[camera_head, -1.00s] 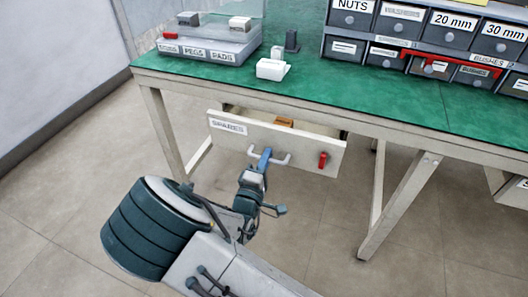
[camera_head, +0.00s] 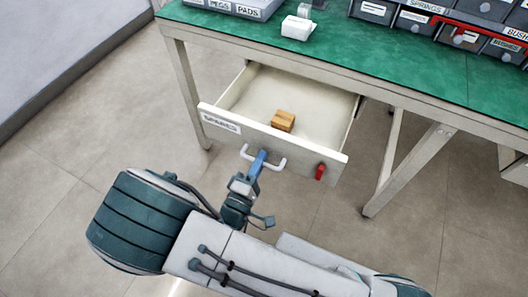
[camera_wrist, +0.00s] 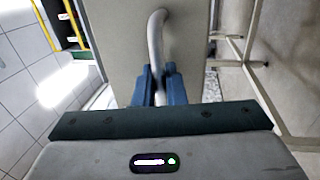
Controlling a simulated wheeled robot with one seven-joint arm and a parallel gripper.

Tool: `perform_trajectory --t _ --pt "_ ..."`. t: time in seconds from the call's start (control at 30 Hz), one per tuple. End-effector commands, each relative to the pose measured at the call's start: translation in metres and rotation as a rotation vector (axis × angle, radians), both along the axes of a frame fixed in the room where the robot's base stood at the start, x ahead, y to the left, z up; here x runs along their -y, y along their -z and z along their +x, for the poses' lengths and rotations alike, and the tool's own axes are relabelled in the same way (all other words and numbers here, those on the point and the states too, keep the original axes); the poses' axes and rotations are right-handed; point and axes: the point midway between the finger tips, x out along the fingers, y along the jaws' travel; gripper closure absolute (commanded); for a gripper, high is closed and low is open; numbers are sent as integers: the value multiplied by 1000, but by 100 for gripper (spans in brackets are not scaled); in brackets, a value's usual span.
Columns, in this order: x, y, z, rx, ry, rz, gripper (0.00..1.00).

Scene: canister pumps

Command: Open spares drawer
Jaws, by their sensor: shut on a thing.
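The spares drawer (camera_head: 325,163) hangs under the green workbench and stands well open, with its pale inside showing. A label is on the left of its front. Its white bar handle (camera_head: 278,163) is at the middle of the front. My gripper (camera_head: 257,162) is shut on the handle, with blue fingers around it. In the wrist view the blue fingers (camera_wrist: 159,86) close on the curved handle (camera_wrist: 155,40). A small orange-brown block (camera_head: 283,121) lies inside the drawer. A red part (camera_head: 320,172) is on the right of the drawer front.
The green bench top (camera_head: 370,62) holds a grey labelled case (camera_head: 228,7) at the left, a white object (camera_head: 297,27) and labelled bins (camera_head: 415,22) at the right. A bench leg (camera_head: 405,170) stands right of the drawer. The floor at the left is clear.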

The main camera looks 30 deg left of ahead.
Motion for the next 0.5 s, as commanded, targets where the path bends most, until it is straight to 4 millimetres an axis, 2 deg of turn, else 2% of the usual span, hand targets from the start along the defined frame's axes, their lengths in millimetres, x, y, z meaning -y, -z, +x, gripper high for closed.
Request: perform_trajectory --t 0.3,0.33,0.37,0.5 --pt "1 2 0 -4 2 -3 100" --pt "1 2 0 -4 2 -3 84" --pt "1 2 0 -4 2 -3 76" --pt "1 1 0 -3 1 -2 75"
